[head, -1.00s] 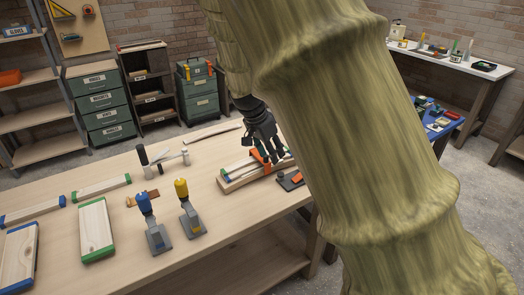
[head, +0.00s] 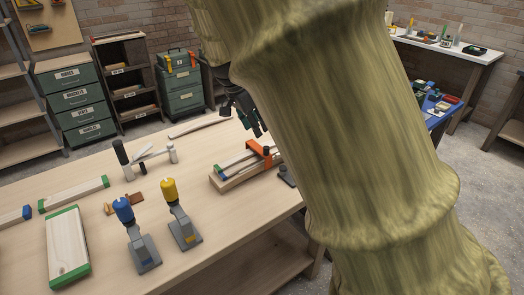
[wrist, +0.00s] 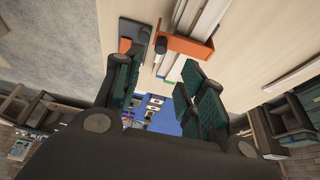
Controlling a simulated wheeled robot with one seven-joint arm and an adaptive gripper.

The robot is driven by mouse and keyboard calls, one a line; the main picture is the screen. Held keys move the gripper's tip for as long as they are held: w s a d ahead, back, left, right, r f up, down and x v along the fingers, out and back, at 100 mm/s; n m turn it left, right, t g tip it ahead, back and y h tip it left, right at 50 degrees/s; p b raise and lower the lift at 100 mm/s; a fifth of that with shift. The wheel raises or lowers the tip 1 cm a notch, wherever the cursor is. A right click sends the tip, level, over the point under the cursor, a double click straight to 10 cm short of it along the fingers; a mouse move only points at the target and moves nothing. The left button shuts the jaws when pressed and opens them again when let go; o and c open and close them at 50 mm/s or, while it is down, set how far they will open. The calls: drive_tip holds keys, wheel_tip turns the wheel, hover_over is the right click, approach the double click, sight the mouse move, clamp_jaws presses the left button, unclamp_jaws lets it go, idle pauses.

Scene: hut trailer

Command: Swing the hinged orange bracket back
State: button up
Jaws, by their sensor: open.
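The orange bracket (head: 257,147) lies across a wooden holder (head: 228,184) with pale strips in it, at the right part of the bench. A dark knob stands by the bracket. In the wrist view, the bracket (wrist: 178,46) is a wide orange bar at the top, across the strips, beyond my fingertips. My gripper (head: 254,124) is just behind and above the bracket in the head view, partly hidden by my arm. Its two green-padded fingers are apart and empty in the wrist view (wrist: 158,90). No contact with the bracket shows.
A dark plate with a knob (head: 286,174) sits right of the holder, partly hidden by my arm. Yellow-topped (head: 181,212) and blue-topped (head: 135,232) tools stand at the front. A grey-white clamp-like stand (head: 149,158) is at left. The bench (head: 205,155) is bare between them.

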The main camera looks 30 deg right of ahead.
drive_tip(key=shift+p+x, duration=1.2)
drive_tip(key=shift+x, duration=4.3)
drive_tip(key=shift+c, duration=0.2)
clamp_jaws()
